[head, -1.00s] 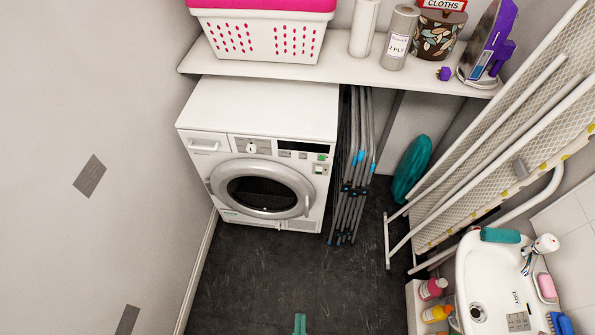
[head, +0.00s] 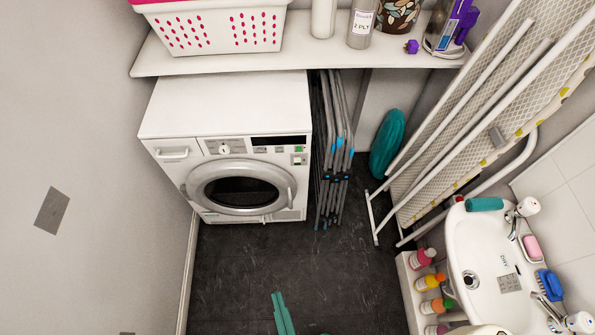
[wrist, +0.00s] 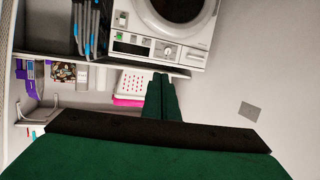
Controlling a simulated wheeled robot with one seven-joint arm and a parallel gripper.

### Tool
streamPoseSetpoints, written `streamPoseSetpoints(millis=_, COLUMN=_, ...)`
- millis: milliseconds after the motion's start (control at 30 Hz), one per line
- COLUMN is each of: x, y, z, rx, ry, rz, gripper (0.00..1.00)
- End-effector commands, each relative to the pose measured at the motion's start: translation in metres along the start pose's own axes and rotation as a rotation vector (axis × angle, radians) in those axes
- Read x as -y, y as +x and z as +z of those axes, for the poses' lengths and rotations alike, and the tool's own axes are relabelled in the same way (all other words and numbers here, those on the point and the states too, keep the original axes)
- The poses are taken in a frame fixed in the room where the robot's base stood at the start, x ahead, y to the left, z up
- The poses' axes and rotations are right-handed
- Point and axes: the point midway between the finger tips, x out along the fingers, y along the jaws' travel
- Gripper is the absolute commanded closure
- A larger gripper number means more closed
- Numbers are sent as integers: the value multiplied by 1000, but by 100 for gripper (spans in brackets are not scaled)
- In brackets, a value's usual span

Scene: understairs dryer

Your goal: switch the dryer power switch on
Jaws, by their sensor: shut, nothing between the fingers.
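The white dryer (head: 225,108) stands under the shelf at the left, its round door closed. Its control panel has a dial (head: 223,148), a dark display (head: 278,141), a green button (head: 299,149) and a small switch-like part (head: 298,160) below it; this part's position is too small to tell. The wrist view shows the dryer upside down, with the dial (wrist: 167,51) and green button (wrist: 121,36). My gripper (head: 278,297) is shut and empty, well in front of the dryer and apart from it; its green fingers (wrist: 160,77) show in the wrist view.
A shelf (head: 330,62) with a white basket (head: 215,30) overhangs the dryer. Folded racks (head: 335,150) stand close at its right. An ironing board (head: 470,110) and a sink (head: 465,245) with bottles line the right side. Dark floor (head: 240,265) is clear in front.

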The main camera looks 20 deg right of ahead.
Motion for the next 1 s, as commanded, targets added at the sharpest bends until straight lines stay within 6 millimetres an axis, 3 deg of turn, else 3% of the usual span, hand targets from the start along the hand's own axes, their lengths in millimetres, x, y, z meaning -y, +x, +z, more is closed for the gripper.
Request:
streamPoseSetpoints(millis=167, x=-8, y=34, z=30, rx=-14, ry=-174, rz=27, gripper=100)
streamPoseSetpoints(millis=500, x=-47, y=146, z=95, rx=-7, ry=-690, rz=132, gripper=100)
streamPoseSetpoints(millis=700, x=-80, y=222, z=114, rx=25, ry=-987, rz=195, gripper=100)
streamPoseSetpoints(millis=900, x=-117, y=292, z=119, rx=73, ry=-1254, rz=253, gripper=100)
streamPoseSetpoints(millis=1000, x=-132, y=319, z=118, rx=96, ry=-1354, rz=272, gripper=100)
